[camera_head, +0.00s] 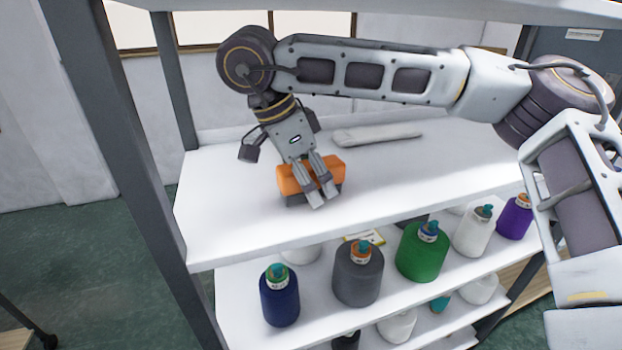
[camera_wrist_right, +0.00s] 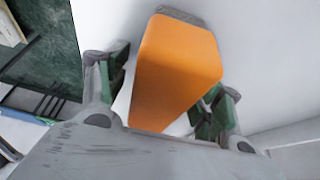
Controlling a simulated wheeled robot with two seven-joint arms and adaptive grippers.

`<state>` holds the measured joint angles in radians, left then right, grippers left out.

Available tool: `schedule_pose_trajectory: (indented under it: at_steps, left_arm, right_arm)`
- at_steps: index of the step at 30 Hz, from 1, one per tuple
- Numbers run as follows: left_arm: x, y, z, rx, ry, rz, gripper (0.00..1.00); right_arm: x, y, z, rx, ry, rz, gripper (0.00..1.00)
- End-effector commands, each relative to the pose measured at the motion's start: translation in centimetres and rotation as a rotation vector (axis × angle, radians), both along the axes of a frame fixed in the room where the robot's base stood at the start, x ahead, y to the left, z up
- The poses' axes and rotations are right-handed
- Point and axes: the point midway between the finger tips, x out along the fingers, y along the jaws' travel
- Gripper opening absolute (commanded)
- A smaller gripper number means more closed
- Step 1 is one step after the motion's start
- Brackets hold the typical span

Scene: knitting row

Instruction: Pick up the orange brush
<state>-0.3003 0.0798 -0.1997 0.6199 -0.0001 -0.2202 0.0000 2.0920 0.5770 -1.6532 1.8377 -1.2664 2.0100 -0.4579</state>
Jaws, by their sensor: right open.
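The orange brush (camera_head: 297,180) is a blocky orange piece with a grey underside. It sits on the white upper shelf (camera_head: 225,215), near its left end. My right gripper (camera_head: 321,190) reaches down over it from above, with its fingers in front of the brush in the head view. In the right wrist view the brush (camera_wrist_right: 178,72) lies between the two spread fingers (camera_wrist_right: 165,95), with a gap on the left side. Contact on the right side is hard to tell. My left gripper is in neither view.
A pale, flat, long object (camera_head: 378,134) lies behind the brush on the same shelf. A dark upright post (camera_head: 125,150) stands at the left. The shelf's right part is clear.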

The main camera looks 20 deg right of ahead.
Motion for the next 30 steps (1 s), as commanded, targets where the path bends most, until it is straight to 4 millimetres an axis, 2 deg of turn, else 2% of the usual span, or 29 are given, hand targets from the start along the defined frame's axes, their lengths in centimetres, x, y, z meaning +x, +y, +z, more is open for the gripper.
schedule_pose_trajectory:
  at_steps: [12,24,30]
  left_arm:
    - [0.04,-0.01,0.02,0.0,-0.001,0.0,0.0]
    - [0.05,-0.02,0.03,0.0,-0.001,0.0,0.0]
    - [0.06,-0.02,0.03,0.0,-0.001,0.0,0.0]
  right_arm:
    - [0.01,-0.01,-0.09,0.0,-0.001,-0.001,0.66]
    - [0.01,-0.01,-0.09,0.0,-0.001,-0.001,0.16]
    - [0.01,-0.01,-0.07,0.0,-0.001,-0.001,0.14]
